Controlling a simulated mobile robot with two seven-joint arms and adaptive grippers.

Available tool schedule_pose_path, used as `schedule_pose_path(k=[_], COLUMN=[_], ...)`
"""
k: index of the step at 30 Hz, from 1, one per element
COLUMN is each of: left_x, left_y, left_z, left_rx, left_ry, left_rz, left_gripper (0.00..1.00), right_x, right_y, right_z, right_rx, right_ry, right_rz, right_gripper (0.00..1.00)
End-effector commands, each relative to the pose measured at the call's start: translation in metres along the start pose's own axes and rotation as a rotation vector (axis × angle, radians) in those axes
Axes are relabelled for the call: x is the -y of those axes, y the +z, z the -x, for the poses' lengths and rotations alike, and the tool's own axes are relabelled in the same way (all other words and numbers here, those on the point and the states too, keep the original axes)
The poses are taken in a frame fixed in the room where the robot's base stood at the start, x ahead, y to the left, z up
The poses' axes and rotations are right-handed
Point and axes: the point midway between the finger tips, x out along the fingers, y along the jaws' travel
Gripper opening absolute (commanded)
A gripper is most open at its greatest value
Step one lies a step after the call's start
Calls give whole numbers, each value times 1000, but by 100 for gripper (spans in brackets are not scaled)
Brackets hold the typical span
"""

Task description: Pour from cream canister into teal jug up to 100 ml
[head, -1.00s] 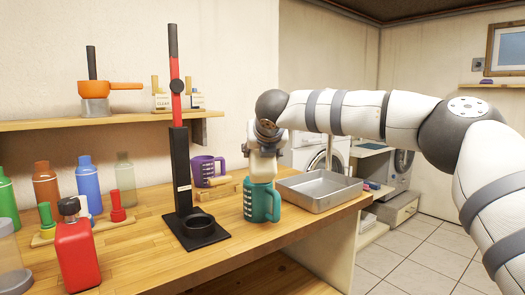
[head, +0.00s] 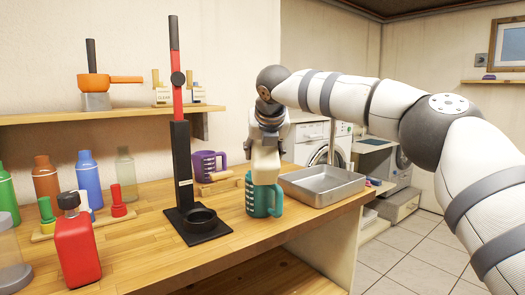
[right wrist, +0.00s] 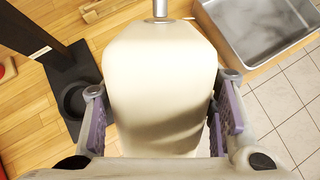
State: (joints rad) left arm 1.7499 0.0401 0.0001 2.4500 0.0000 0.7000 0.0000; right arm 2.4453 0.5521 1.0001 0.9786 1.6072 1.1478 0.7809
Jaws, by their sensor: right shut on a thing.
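The cream canister (head: 265,160) is in my right gripper, just above and partly in front of the teal jug in the head view. My right gripper (head: 267,133) is shut on it; in the right wrist view the canister (right wrist: 160,85) fills the space between the two finger pads. The teal jug (head: 262,200) stands on the wooden bench, with white marks on its side and its handle to the right. The canister's lower end hides part of the jug's mouth. No liquid stream shows, and the level in the jug cannot be seen. My left gripper is out of view.
A black stand with a red upright (head: 180,150) and round cup holder is left of the jug. A metal tray (head: 322,190) is close on the right. A purple jug (head: 208,165) is behind. A red bottle (head: 77,250) stands front left.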

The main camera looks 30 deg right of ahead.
Motion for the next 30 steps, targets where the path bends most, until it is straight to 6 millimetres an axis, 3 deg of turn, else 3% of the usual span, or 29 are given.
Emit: schedule_pose_path(k=[11, 30], left_x=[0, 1], left_y=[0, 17], left_z=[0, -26], left_rx=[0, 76], left_ry=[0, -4], left_rz=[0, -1], left_gripper=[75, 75], right_x=[0, 0], right_y=[2, -13], right_z=[2, -12], right_rx=[-3, -196], right_ry=[2, -1], right_rz=[-2, -1], right_gripper=[5, 5])
